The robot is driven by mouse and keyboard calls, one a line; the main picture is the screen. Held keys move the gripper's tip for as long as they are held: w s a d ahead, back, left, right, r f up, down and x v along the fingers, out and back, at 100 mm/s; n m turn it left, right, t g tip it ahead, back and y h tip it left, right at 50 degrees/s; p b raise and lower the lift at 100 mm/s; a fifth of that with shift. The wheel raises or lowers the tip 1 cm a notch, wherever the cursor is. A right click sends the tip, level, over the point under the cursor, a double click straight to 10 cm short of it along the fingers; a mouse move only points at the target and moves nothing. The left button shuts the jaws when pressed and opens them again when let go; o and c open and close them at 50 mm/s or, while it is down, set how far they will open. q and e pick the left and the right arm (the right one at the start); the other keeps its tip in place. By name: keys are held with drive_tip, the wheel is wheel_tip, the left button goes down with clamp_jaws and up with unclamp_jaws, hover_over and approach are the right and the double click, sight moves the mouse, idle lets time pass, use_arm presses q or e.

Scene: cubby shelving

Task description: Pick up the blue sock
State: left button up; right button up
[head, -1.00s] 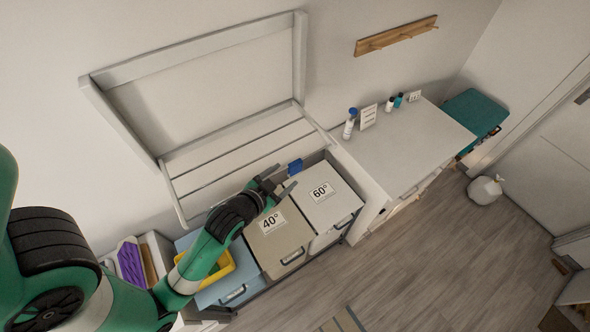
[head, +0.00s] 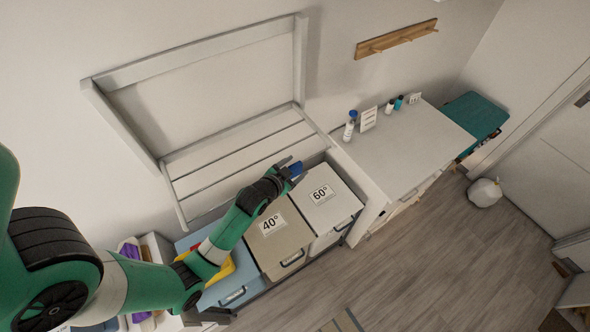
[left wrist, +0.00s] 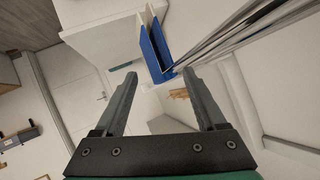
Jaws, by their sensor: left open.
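A small blue item (head: 296,167), which appears to be the blue sock, is at the back edge of the bin marked 60°, beside the slatted bench. In the left wrist view the blue item (left wrist: 152,52) stands thin and upright against a pale edge, just beyond the fingertips and roughly between them. My left gripper (head: 288,172) is open and empty at the blue item, partly covering it in the head view. Its two fingers (left wrist: 160,76) are spread in the left wrist view. I cannot tell whether they touch the item. My right gripper is not in view.
The 60° bin (head: 328,207), the 40° bin (head: 276,247) and a blue bin (head: 232,285) stand in a row below my left arm. The bench slats (head: 235,150) are behind. A white counter (head: 405,140) with bottles is at the right.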

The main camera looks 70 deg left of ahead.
use_arm(q)
drive_tip(key=shift+w+a+f, duration=0.3)
drive_tip(key=shift+w+f, duration=0.05)
drive_tip(key=shift+w, duration=0.15)
drive_tip(key=shift+s, duration=0.1)
clamp_jaws()
drive_tip(key=shift+f, duration=0.1)
